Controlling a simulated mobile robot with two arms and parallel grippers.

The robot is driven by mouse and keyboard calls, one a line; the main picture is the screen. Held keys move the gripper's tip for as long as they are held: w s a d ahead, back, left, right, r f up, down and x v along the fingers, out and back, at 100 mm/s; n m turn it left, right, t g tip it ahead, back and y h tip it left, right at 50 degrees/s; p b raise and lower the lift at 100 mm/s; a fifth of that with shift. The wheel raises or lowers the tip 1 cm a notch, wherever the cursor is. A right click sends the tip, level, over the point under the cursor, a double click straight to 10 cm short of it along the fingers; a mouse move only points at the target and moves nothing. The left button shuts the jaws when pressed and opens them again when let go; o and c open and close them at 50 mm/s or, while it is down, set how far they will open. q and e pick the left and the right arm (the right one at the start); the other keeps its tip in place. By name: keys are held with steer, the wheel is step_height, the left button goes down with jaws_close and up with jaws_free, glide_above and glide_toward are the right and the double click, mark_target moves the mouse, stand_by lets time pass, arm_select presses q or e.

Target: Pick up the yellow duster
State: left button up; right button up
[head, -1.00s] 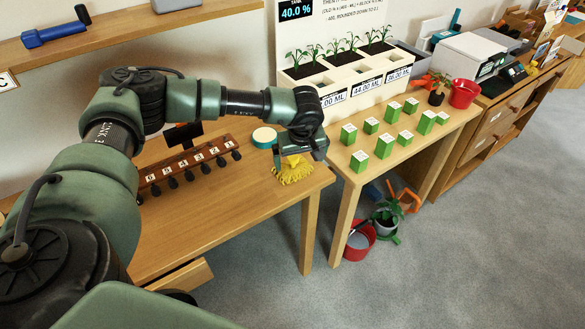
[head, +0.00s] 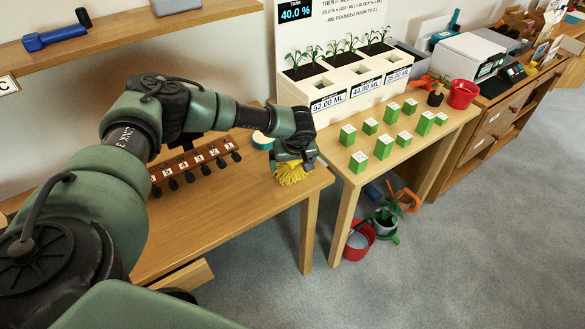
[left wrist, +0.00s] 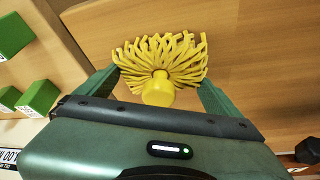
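The yellow duster (head: 290,173) lies near the right end of the wooden table, its strands spread out. In the left wrist view the duster (left wrist: 165,55) shows its stringy head and a short round yellow handle. My left gripper (left wrist: 159,82) is open, with one finger on each side of the duster and visible gaps between fingers and handle. In the head view my left gripper (head: 292,158) is right over the duster and hides part of it. My right gripper is not in view.
The wooden table (head: 215,215) has a dark rack with several numbered knobs (head: 195,160) and a teal-rimmed round tin (head: 262,141) behind the gripper. Several green blocks (head: 384,146) stand on the neighbouring table, before a white planter (head: 345,85). The table's front is clear.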

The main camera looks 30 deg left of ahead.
arm_select(q)
steer(key=c, duration=0.8)
steer(key=shift+r, duration=0.1)
step_height(320, 180, up, 20)
steer(key=shift+f+b, duration=0.1)
steer(key=shift+b, duration=0.65)
